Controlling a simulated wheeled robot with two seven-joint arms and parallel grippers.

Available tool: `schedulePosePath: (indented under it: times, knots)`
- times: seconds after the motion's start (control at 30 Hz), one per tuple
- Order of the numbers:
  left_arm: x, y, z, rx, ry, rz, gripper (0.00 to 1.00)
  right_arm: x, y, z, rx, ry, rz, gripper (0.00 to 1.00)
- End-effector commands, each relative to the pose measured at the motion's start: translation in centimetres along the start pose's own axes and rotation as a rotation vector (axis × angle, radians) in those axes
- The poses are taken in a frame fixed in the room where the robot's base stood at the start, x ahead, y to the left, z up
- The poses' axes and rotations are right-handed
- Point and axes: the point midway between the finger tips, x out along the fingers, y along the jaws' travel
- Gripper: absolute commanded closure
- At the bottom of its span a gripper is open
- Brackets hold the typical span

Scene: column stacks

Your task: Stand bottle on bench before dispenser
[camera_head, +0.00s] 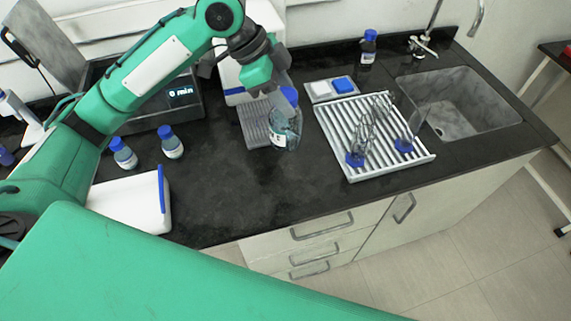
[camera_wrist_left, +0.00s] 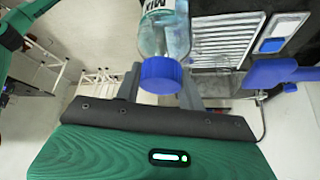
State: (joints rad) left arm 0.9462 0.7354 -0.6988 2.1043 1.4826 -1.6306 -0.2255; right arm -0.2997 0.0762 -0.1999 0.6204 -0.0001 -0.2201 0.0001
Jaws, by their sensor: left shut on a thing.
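A clear bottle with a blue cap (camera_head: 286,129) is held by my left gripper (camera_head: 287,92) in the head view. It is near upright, in front of the dispenser and its grey ribbed tray (camera_head: 252,124). In the left wrist view the bottle (camera_wrist_left: 165,35) sits between the fingers, its cap toward the camera. The white dispenser (camera_head: 236,84) is largely hidden behind my left arm. The black bench (camera_head: 225,190) lies under the bottle. I cannot tell whether the bottle's base touches the bench. My right gripper is not in view.
A white drying rack (camera_head: 350,170) with glassware stands just right of the bottle, with the sink (camera_head: 470,120) beyond. Two blue-capped bottles (camera_head: 172,146) and a white box (camera_head: 130,198) are at left. The front middle of the bench is clear.

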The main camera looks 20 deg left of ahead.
Motion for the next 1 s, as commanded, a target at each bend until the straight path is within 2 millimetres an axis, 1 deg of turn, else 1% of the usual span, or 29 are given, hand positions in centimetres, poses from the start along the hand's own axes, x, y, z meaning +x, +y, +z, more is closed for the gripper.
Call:
schedulePosePath:
  times: [0.4, 0.5, 0.6, 0.83, 1.0]
  knots:
    - [8.5, 0.1, 5.0, -0.006, -0.001, 0.003, 1.0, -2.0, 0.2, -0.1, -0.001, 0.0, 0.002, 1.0]
    - [10.2, 0.1, 6.0, -0.005, 0.0, 0.001, 1.0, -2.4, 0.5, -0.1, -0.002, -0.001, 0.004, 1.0]
    - [11.3, 0.0, 6.6, -0.005, 0.001, -0.001, 1.0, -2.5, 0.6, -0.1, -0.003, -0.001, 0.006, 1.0]
    - [12.7, 0.0, 7.4, -0.004, 0.0, -0.001, 1.0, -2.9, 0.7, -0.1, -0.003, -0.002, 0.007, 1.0]
    - [14.9, 0.0, 8.7, -0.007, 0.0, 0.0, 1.0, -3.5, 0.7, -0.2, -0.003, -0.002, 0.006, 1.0]
